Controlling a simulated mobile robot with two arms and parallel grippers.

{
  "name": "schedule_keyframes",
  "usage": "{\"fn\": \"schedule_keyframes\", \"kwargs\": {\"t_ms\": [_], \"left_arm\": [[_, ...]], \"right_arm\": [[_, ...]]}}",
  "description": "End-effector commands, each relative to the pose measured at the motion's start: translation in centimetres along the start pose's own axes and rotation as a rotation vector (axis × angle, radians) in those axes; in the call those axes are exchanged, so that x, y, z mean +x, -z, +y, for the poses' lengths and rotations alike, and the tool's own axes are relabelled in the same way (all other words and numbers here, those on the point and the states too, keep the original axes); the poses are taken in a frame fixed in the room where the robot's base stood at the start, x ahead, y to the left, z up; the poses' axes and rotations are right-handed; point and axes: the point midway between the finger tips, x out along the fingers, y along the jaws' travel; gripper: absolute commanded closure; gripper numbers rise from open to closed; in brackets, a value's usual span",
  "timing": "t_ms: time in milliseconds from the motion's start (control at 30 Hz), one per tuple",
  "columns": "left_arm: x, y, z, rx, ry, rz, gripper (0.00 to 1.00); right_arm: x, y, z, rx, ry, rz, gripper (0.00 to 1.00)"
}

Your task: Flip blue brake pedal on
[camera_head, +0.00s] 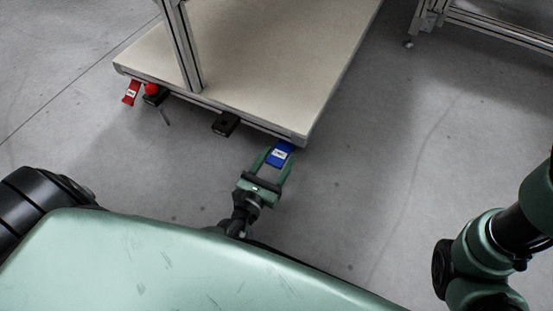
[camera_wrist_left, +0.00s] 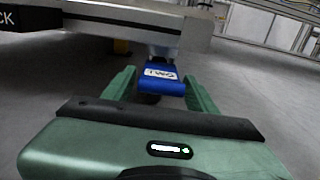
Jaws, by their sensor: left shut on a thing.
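The blue brake pedal (camera_head: 280,152) with a white label sticks out from the front edge of the cart near its right corner. In the left wrist view, the pedal (camera_wrist_left: 163,84) lies between the green fingers, below the cart edge. My left gripper (camera_head: 276,161) is shut on the blue pedal, one finger on each side of it. Its fingers also show in the left wrist view (camera_wrist_left: 158,90). The pedal's underside and its mount are mostly hidden. My right arm shows at the right edge of the head view, but its gripper is out of the picture.
The cart (camera_head: 270,70) has a beige deck and a metal post (camera_head: 182,45). A red pedal (camera_head: 131,93), a red ball knob (camera_head: 152,89) and a black block (camera_head: 226,124) sit along its front edge. Another metal frame (camera_head: 490,22) stands at upper right. Grey floor between is clear.

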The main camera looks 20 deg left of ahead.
Motion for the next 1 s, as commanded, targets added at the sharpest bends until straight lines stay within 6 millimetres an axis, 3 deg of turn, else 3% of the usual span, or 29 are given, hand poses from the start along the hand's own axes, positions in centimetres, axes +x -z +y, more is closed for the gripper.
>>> {"fn": "schedule_keyframes", "kwargs": {"t_ms": [933, 967, 1000], "left_arm": [[0.06, -0.02, 0.00, 0.000, 0.001, 0.000, 1.00], [0.07, -0.02, 0.00, 0.000, 0.000, 0.000, 0.37], [0.07, -0.03, 0.01, 0.000, 0.000, 0.000, 0.26]], "right_arm": [[-0.05, -0.13, 0.02, 0.000, -0.001, -0.003, 0.31], [-0.05, -0.12, 0.02, 0.000, -0.001, -0.003, 0.31], [-0.05, -0.12, 0.02, 0.000, -0.001, -0.003, 0.31]]}}
